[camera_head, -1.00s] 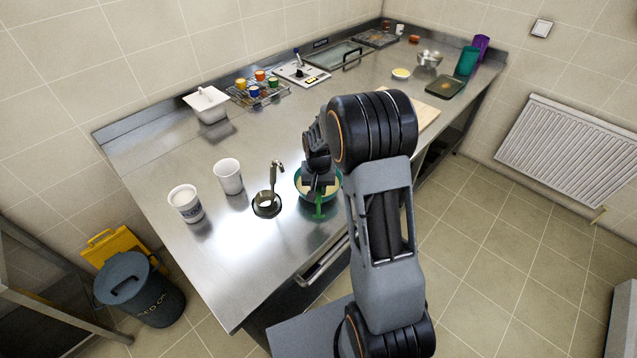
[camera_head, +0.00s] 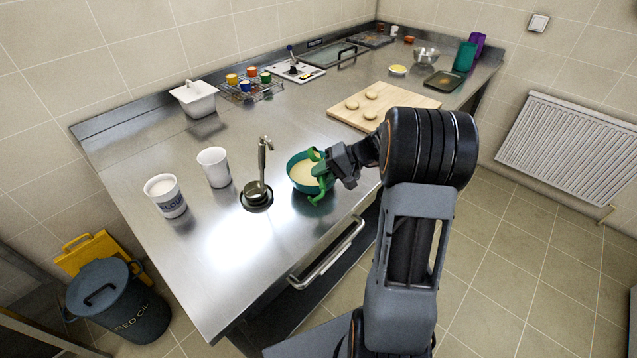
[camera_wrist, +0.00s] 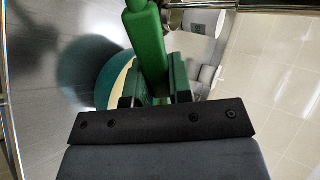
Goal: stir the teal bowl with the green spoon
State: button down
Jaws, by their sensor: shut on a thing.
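The teal bowl (camera_head: 291,176) stands on the steel counter near its front edge and holds a pale yellow batter. My gripper (camera_head: 328,167) is at the bowl's right side, just above its rim, and is shut on the green spoon (camera_head: 315,191). The spoon shows green parts over the bowl's right rim; I cannot tell whether its end touches the batter. In the wrist view the green spoon (camera_wrist: 148,45) is between the jaws, with the teal bowl (camera_wrist: 108,82) behind it, partly hidden.
A ladle in a dipper well (camera_head: 257,195) is just left of the bowl. A white cup (camera_head: 213,167) and a flour tub (camera_head: 166,197) stand farther left. A wooden board (camera_head: 400,97) with dough rounds lies behind my arm. The counter's left front is clear.

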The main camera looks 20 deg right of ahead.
jog(key=shift+s+d+f+t+y+b, duration=0.1)
jog(key=shift+d+f+t+y+b, duration=0.2)
jog(key=shift+y, duration=0.2)
jog(key=shift+d+f+t+y+b, duration=0.1)
jog(key=shift+f+y+b, duration=0.1)
jog(key=shift+f+y, duration=0.25)
jog(key=t+y+b, duration=0.1)
jog(key=y+b, duration=0.1)
jog(key=b, duration=0.1)
jog(key=t+y+b, duration=0.1)
jog(key=y+b, duration=0.2)
jog(key=d+t+y+b, duration=0.1)
jog(key=y+b, duration=0.1)
jog(key=y, duration=0.1)
jog(key=shift+s+d+b, duration=0.1)
jog(key=shift+s+b, duration=0.15)
jog(key=shift+b, duration=0.15)
jog(key=shift+y, duration=0.25)
dwell(1.2)
